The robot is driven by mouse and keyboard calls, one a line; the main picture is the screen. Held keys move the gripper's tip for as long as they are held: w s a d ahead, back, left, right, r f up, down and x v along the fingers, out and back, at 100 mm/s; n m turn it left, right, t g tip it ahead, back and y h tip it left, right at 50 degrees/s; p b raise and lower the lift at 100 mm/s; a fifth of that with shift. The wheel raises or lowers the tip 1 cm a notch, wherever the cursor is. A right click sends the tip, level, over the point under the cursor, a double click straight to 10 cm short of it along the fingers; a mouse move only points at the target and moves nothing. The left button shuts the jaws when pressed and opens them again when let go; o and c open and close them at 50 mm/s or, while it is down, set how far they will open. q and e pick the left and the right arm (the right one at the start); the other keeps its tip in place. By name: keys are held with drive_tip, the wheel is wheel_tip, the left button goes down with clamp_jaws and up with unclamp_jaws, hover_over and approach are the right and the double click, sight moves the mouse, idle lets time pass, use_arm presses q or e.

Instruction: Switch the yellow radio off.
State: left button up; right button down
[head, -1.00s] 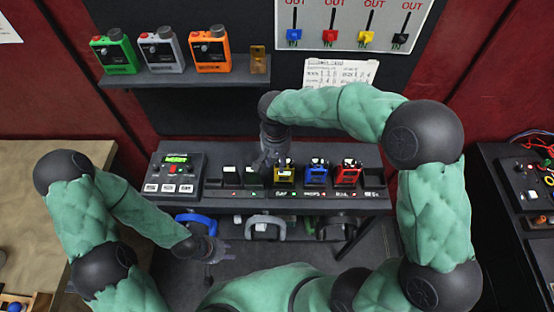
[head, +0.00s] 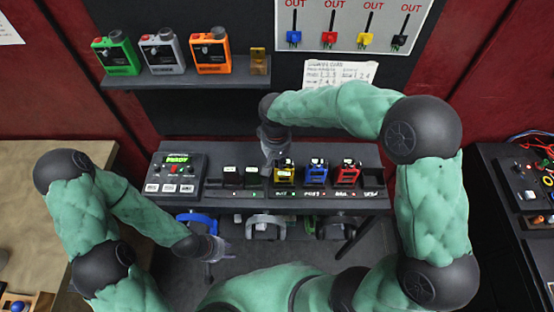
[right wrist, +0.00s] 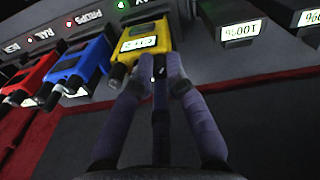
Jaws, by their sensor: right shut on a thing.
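In the head view my right gripper (head: 275,153) is just behind the yellow radio. My left gripper (head: 222,248) hangs low before the bench; its fingers are unclear.
The blue radio (head: 316,174) and red radio (head: 347,173) stand close beside the yellow one. A control box (head: 176,174) with a green display sits at left. Green, grey and orange radios (head: 211,52) stand on the shelf above. Headsets hang under the bench.

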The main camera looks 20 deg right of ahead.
sight(276, 163)
drive_tip(key=c, duration=1.2)
unclamp_jaws()
drive_tip(key=shift+c, duration=0.2)
wheel_tip(276, 163, up, 12)
drive_tip(key=shift+a, duration=0.15)
